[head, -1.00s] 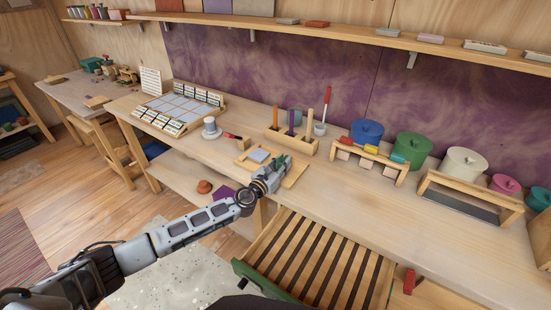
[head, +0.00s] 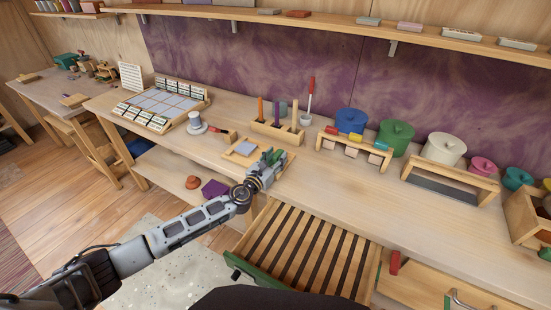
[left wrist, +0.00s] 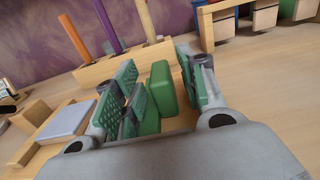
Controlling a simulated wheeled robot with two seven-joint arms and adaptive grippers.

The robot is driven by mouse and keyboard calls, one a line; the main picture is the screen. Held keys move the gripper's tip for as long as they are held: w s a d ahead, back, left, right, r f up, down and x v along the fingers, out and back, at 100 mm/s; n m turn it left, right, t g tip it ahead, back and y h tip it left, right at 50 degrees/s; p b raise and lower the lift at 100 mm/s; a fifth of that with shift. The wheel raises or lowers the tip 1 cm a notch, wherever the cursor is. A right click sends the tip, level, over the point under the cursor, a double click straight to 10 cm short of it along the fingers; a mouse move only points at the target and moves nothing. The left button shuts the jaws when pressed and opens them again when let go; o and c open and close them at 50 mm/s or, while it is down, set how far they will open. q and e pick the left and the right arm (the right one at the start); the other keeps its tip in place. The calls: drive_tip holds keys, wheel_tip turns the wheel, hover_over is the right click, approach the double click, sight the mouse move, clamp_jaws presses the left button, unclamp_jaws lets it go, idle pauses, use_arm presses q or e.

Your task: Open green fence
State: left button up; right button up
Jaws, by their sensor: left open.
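A green block (left wrist: 162,86) with rounded edges stands between the fingers of my left gripper (left wrist: 160,92) in the left wrist view. In the head view my left gripper (head: 272,160) is over the bench beside a small wooden tray with a grey tile (head: 245,148). I see no thing that is plainly a fence. My right gripper is not in view.
A wooden holder (head: 278,132) with upright coloured rods stands behind the gripper. A slatted drawer (head: 305,245) with a green front sticks out below the bench. Lidded pots and a wooden rack (head: 350,147) stand to the right. The bench (head: 340,185) is clear right of the gripper.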

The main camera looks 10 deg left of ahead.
use_arm(q)
drive_tip(key=v, duration=1.2)
idle(0.5)
drive_tip(key=shift+s+f, duration=0.1)
idle(0.5)
